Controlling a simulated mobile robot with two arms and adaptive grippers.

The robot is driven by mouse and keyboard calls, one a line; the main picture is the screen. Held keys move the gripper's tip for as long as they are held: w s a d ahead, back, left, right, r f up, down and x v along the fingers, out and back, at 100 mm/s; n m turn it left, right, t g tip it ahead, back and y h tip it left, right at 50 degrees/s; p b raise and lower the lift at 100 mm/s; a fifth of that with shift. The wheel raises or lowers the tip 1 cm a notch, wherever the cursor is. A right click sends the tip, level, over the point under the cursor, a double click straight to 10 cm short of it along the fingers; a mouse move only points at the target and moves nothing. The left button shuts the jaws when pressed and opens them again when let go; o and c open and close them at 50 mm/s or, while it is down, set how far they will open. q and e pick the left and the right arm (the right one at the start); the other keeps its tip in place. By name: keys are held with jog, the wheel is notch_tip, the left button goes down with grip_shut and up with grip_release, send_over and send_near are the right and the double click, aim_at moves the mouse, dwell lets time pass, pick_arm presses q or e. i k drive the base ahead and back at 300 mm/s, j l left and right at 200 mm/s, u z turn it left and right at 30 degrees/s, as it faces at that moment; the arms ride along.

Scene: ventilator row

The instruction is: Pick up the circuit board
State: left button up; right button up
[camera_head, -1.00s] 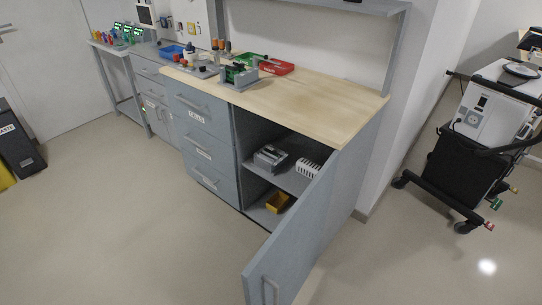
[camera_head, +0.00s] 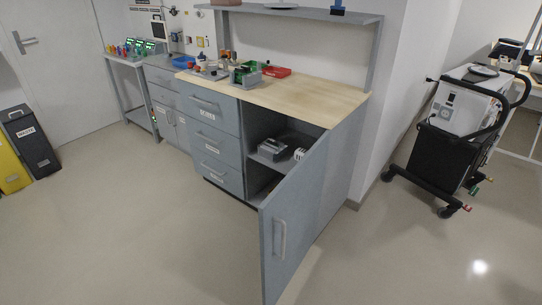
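A green circuit board (camera_head: 240,76) appears to stand in a dark holder on the wooden-topped workbench (camera_head: 310,97), near its front edge; at this distance its details are small. More green boards (camera_head: 141,45) stand in a row on the side table at the far left. Neither of my grippers shows in the head view.
The cabinet door (camera_head: 308,205) under the bench hangs open into the floor space, with a grey device (camera_head: 272,148) on the shelf inside. A red tray (camera_head: 276,72) lies on the bench. A ventilator cart (camera_head: 447,140) stands right. The floor at front left is clear.

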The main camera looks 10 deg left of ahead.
aim_at(272, 141)
jog(key=k+z, duration=0.1)
jog(key=z, duration=0.35)
jog(key=k+z, duration=0.1)
jog(key=z, duration=0.35)
jog(key=k+l+z, duration=0.1)
jog(key=z, duration=0.3)
jog(key=i+j, duration=0.15)
jog(key=j, duration=0.45)
jog(key=i+j, duration=0.15)
jog(key=j, duration=0.5)
jog(key=i+j+z, duration=0.1)
jog(key=j, duration=0.5)
jog(key=i+j, duration=0.15)
jog(key=j, duration=0.5)
jog(key=i+j, duration=0.15)
jog(key=j, duration=0.5)
jog(key=i+j, duration=0.1)
jog(key=j, duration=0.5)
jog(key=i+j+z, duration=0.1)
jog(key=j, duration=0.55)
jog(key=i+j, duration=0.15)
jog(key=j, duration=0.5)
